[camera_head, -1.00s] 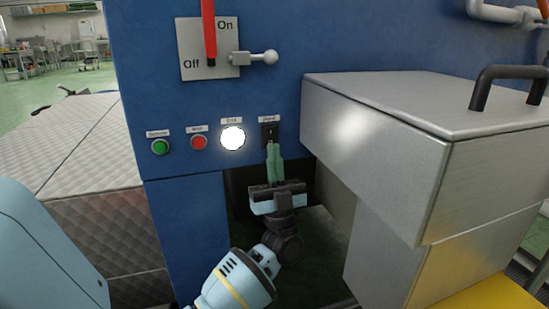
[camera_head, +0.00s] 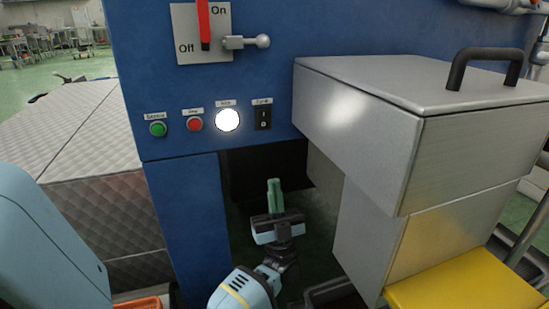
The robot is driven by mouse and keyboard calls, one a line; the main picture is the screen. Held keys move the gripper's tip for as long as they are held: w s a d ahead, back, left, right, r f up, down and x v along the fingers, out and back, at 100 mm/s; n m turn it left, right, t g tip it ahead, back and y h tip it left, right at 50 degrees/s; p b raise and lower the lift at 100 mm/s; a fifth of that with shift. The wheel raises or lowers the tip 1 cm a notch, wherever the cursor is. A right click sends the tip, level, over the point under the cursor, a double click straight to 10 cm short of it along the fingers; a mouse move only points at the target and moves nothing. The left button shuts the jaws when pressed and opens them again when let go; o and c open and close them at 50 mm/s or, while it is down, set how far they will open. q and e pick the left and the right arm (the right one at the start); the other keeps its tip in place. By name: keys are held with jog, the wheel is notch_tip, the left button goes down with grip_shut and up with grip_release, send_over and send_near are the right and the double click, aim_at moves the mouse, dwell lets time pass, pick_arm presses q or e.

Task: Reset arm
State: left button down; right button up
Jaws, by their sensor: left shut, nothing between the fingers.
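My left gripper (camera_head: 274,184) is shut and empty, its green fingers together and pointing up. It is in front of the dark opening below the blue machine's control panel. It is below the black rocker switch (camera_head: 263,118) and apart from it. The panel also has a green button (camera_head: 158,129), a red button (camera_head: 195,124) and a brightly lit white button (camera_head: 228,119). My right gripper is not in view.
A grey metal box (camera_head: 360,110) with a black handle (camera_head: 484,66) juts out to the right of the gripper. A yellow surface (camera_head: 440,288) is below it. The red-handled On/Off lever plate (camera_head: 192,52) is above the buttons. Quilted grey panels (camera_head: 85,130) stand left.

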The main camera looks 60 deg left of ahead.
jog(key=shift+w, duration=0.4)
